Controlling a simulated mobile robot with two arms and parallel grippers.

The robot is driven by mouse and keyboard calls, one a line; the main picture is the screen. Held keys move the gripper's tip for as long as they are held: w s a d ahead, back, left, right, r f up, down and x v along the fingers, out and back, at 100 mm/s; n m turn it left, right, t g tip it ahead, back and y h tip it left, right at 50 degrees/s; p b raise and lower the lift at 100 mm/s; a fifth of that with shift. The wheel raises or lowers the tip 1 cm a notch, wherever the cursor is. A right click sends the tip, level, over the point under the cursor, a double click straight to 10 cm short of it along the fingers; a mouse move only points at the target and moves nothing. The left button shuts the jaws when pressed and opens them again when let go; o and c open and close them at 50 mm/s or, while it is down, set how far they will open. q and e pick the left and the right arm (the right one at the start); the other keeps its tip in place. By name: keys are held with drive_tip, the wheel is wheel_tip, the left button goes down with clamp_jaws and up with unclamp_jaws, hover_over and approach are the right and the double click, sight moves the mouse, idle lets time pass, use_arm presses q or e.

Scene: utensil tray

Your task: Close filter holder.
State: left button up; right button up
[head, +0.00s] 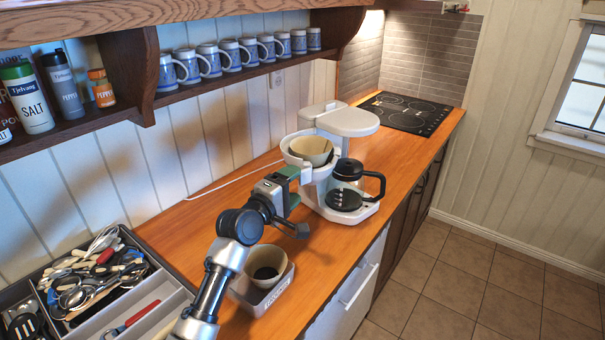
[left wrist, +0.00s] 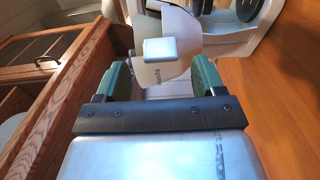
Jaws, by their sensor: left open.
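The white coffee maker (head: 350,122) stands on the wooden counter. Its filter holder (head: 296,160) is swung out to the left, with a tan paper filter (head: 312,147) in it. The glass carafe (head: 345,190) stands on the base below. My left gripper (head: 297,204) is open, in front of and just left of the filter holder. In the left wrist view, the filter holder (left wrist: 147,72) and its pale grey handle (left wrist: 168,50) show beyond and between the open green fingers of my gripper (left wrist: 163,78); contact cannot be told. My right gripper is not in view.
A box (head: 247,296) with paper filters sits below my left arm. A utensil tray (head: 150,256) lies at the lower left. Mugs (head: 228,55) and spice jars (head: 62,85) stand on the shelf above. A black cooktop (head: 405,113) is behind the coffee maker.

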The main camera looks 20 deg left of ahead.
sight(301, 179)
use_arm(q)
drive_tip(key=x, duration=0.4)
drive_tip(key=shift+w+d+p, duration=0.15)
drive_tip(key=shift+p, duration=0.15)
drive_tip(key=shift+w+f, duration=0.1)
drive_tip(key=shift+w, duration=0.1)
